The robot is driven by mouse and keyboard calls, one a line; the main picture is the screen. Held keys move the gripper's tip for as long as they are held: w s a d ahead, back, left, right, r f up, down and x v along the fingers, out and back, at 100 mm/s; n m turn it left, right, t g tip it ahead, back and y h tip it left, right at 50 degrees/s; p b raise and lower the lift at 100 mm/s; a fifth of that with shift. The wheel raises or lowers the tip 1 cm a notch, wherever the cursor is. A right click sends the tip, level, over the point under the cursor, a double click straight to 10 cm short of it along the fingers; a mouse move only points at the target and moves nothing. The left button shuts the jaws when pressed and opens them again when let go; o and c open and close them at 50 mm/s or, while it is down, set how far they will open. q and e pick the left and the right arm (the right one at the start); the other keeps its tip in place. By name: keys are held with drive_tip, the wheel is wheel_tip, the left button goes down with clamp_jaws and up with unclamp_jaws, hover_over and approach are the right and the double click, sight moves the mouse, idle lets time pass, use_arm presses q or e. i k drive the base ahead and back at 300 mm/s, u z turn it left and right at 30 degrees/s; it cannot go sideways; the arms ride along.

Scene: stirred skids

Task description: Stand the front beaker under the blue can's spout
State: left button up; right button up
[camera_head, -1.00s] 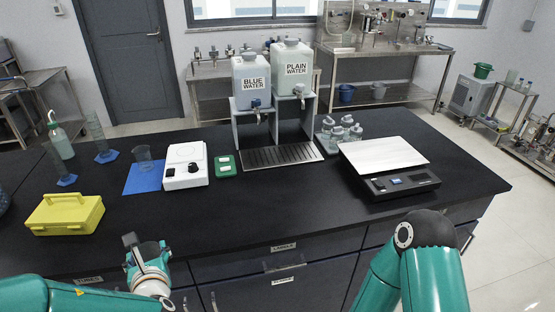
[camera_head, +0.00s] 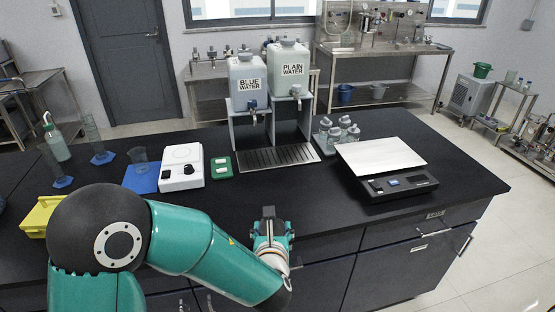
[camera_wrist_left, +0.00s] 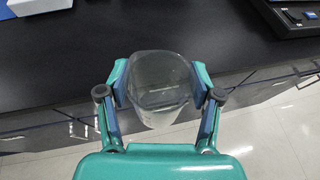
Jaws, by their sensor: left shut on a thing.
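My left gripper (camera_head: 268,214) is at the front edge of the black bench, below and in front of the drip tray. In the left wrist view the left gripper (camera_wrist_left: 160,92) is shut on a clear glass beaker (camera_wrist_left: 160,72), with one finger on each side of it. In the head view the fingers mostly hide this beaker. The blue can (camera_head: 247,80), labelled BLUE WATER, stands on a grey stand at the back, left of the PLAIN WATER can (camera_head: 288,68). Its spout (camera_head: 253,112) hangs over the slotted drip tray (camera_head: 278,157). My right gripper is out of view.
Another beaker (camera_head: 141,160) stands on a blue mat (camera_head: 138,180) beside the white stirrer (camera_head: 181,168). A green box (camera_head: 221,167) lies left of the tray. Bottles (camera_head: 338,133) and a scale (camera_head: 382,157) stand to the right. Bench between gripper and tray is clear.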

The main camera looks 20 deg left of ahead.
sight(257, 160)
drive_tip(key=z, duration=0.1)
drive_tip(key=i, duration=1)
drive_tip(key=u, duration=0.1)
